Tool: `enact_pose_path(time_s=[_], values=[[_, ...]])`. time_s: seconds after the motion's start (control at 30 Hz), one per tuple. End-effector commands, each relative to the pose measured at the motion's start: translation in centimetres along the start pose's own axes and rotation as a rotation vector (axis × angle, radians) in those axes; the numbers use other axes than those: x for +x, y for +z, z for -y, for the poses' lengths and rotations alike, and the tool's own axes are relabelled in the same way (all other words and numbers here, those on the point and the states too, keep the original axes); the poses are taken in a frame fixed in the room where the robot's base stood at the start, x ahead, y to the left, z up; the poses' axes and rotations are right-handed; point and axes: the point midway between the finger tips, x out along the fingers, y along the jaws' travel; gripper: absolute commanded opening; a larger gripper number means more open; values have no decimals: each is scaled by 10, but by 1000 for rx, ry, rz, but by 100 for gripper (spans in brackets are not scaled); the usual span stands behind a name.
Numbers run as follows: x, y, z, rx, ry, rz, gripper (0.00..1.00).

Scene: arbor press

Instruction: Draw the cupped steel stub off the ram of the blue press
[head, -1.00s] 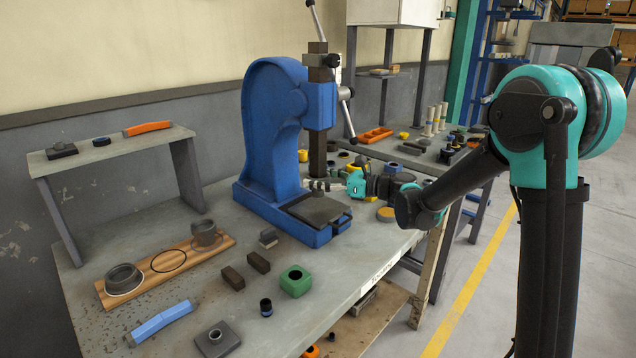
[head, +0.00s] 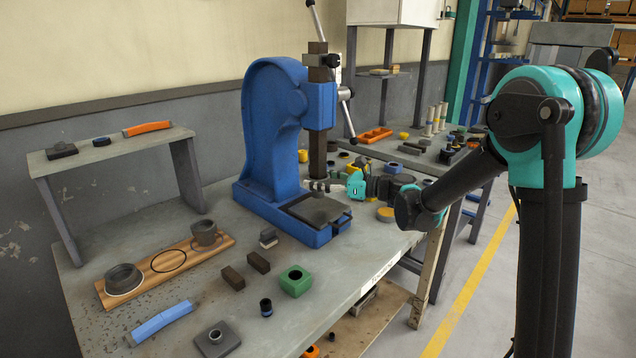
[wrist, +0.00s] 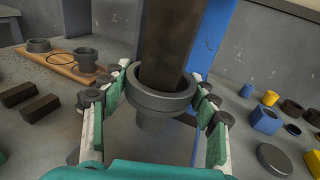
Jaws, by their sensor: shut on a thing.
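The blue press (head: 270,130) stands on the bench with its dark square ram (head: 318,150) pointing down; the ram also shows in the wrist view (wrist: 168,40). The cupped steel stub (wrist: 160,104) is grey, with a wide round cup and a narrower stem below. It is upright, and the ram's lower end appears within its mouth; contact inside is hidden. My gripper (wrist: 160,88) is shut on the cup, its green-padded fingers on either side. In the head view, my gripper (head: 325,186) reaches in from the right under the ram, above the press bed (head: 310,222).
A wooden board (head: 142,284) with round cups lies at left. Dark blocks, a green block (head: 296,281) and a blue bar (head: 162,320) lie in front. The press column stands close behind my gripper. Small parts lie to its right.

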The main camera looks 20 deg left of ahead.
Motion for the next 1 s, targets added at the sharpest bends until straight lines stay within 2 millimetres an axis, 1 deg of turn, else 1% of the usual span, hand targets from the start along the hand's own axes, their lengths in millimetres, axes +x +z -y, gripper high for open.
enact_pose_path(time_s=[1.0], values=[[1,-17,0,0,0,0,20]])
